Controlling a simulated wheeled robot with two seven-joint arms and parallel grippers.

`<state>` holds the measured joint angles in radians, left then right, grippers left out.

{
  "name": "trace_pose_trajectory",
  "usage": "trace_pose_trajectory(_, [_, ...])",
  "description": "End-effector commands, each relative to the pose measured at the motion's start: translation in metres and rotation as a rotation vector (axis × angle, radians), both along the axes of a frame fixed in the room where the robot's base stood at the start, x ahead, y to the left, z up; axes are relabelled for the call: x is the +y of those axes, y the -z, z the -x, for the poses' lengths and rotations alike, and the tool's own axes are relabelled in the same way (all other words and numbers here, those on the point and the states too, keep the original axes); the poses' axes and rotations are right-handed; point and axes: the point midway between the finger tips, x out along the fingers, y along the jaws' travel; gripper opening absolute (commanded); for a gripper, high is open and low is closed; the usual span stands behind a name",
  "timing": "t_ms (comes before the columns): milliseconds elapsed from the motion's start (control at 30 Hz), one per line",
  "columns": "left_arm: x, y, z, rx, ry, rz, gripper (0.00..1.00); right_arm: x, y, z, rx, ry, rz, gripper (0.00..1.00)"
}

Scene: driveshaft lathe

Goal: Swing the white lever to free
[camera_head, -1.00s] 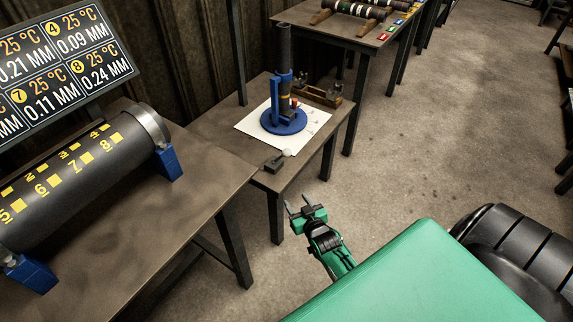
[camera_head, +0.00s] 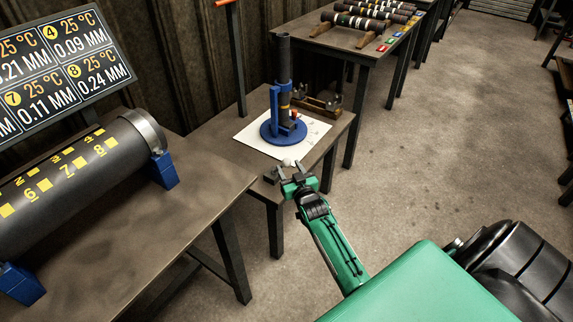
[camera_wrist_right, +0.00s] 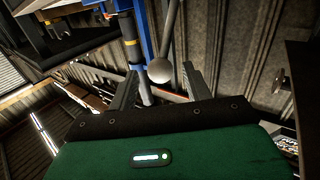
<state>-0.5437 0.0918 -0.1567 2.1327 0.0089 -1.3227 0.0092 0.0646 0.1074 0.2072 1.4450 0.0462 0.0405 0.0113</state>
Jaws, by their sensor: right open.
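The white lever shows as a pale round knob (camera_head: 287,162) at the front edge of the small table. In the right wrist view the knob (camera_wrist_right: 160,71) sits at the end of a grey rod. My right gripper (camera_head: 291,171) is open at that table edge, close to the knob. In the wrist view the knob lies between the two fingers (camera_wrist_right: 160,82), near their tips, with a gap on each side. I cannot tell how deep it is between them. The lever's base is partly hidden by the gripper in the head view. My left gripper is not in view.
A blue stand (camera_head: 283,130) with an upright dark shaft (camera_head: 284,65) stands on a white sheet (camera_head: 254,138) behind the knob. A large dark cylinder (camera_head: 85,165) lies on the left table. Open floor (camera_head: 440,150) is to the right.

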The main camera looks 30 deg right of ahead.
Motion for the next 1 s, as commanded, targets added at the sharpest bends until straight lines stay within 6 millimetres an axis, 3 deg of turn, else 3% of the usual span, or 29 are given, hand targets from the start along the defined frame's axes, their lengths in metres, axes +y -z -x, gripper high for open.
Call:
trace_pose_trajectory(233, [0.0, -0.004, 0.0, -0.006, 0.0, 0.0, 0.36, -0.006, 0.0, -0.027, -0.001, 0.0, 0.001, 0.5])
trace_pose_trajectory(600, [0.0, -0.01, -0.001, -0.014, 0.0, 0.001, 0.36, -0.007, 0.0, -0.031, 0.001, 0.0, 0.001, 0.5])
trace_pose_trajectory(633, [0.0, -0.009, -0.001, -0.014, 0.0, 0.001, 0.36, -0.007, 0.0, -0.031, 0.001, 0.0, 0.0, 0.48])
trace_pose_trajectory(867, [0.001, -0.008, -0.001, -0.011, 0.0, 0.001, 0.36, -0.007, 0.0, -0.031, 0.001, 0.0, 0.0, 0.03])
trace_pose_trajectory(1000, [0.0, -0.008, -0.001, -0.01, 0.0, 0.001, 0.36, -0.007, 0.0, -0.031, 0.001, 0.0, 0.0, 0.0])
